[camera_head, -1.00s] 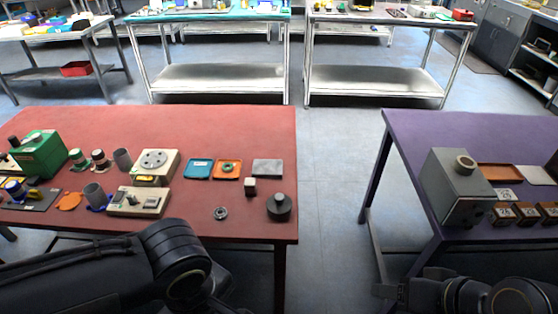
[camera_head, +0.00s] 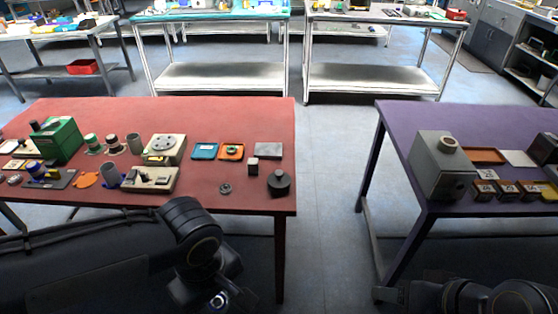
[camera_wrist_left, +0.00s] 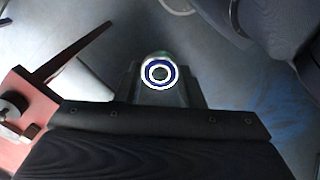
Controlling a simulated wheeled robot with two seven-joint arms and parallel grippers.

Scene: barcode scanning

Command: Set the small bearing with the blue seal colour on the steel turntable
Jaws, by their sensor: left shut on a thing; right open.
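A small ring-shaped bearing with a blue seal (camera_wrist_left: 160,73) is held at the tips of my left gripper (camera_wrist_left: 160,80) in the left wrist view. In the head view it shows as a small ring (camera_head: 219,299) at the bottom edge, in front of the red table and off it. My left gripper is shut on it. The steel turntable (camera_head: 166,143) is a grey disc with holes on a cream box on the red table; it is empty. My right gripper (camera_head: 388,293) is at the bottom of the head view, small and dark, and open, by the purple table.
The red table (camera_head: 250,112) also bears another small bearing (camera_head: 225,188), a dark round weight (camera_head: 279,183), an orange tray (camera_head: 231,152) holding a green-sealed bearing, a teal tray (camera_head: 204,151) and a green box (camera_head: 56,140). A grey box (camera_head: 440,165) stands on the purple table (camera_head: 400,115).

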